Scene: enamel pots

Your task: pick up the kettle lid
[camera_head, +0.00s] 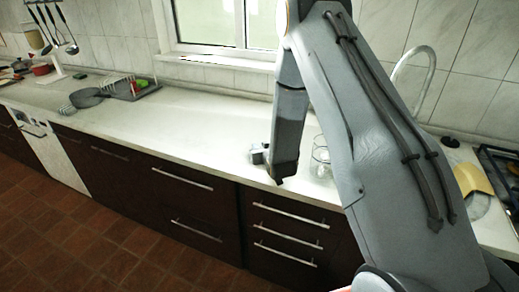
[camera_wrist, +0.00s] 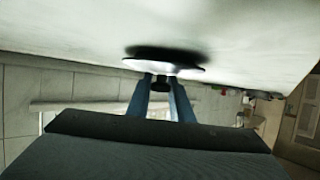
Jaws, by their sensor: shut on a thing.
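The kettle lid (camera_wrist: 165,63) is a shiny, flat round disc with a small dark knob, seen in the wrist view. My gripper (camera_wrist: 161,84) has its two bluish fingers on either side of the knob and is shut on it. The lid is close to the pale worktop, with a dark shadow beside it; I cannot tell whether they touch. In the head view my gripper (camera_head: 258,154) is over the worktop's front part, and the lid cannot be made out. A clear glass vessel (camera_head: 320,160), perhaps the kettle, stands just right of it, partly hidden by my arm.
The white worktop (camera_head: 190,120) is clear left of my gripper. Farther left are a grey pan (camera_head: 88,97) and a dish rack (camera_head: 132,88). A curved tap (camera_head: 428,60), a yellowish board (camera_head: 472,180) and a hob (camera_head: 505,165) are on the right.

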